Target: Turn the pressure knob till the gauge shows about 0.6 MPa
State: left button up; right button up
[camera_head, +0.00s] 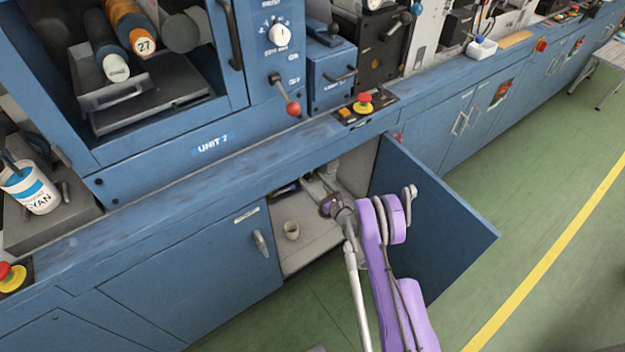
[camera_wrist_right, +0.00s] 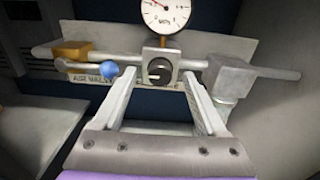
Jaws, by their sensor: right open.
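In the right wrist view a round white gauge (camera_wrist_right: 165,12) with a thin needle stands above a pipe fitting, its top cut off by the picture edge. I cannot read its value surely. Below it is the dark pressure knob (camera_wrist_right: 158,71), with a pale mark on its face. My right gripper (camera_wrist_right: 160,80) is open, with one finger on each side of the knob; I cannot tell whether they touch it. In the head view my right gripper (camera_head: 328,203) reaches into the open cabinet, where the gauge and knob are not clear. My left gripper is not in view.
The blue cabinet door (camera_head: 430,215) stands open to the right of my arm.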

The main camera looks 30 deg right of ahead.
jog(key=shift+w, duration=0.9)
jog(key=shift+c, duration=0.3)
grip_shut()
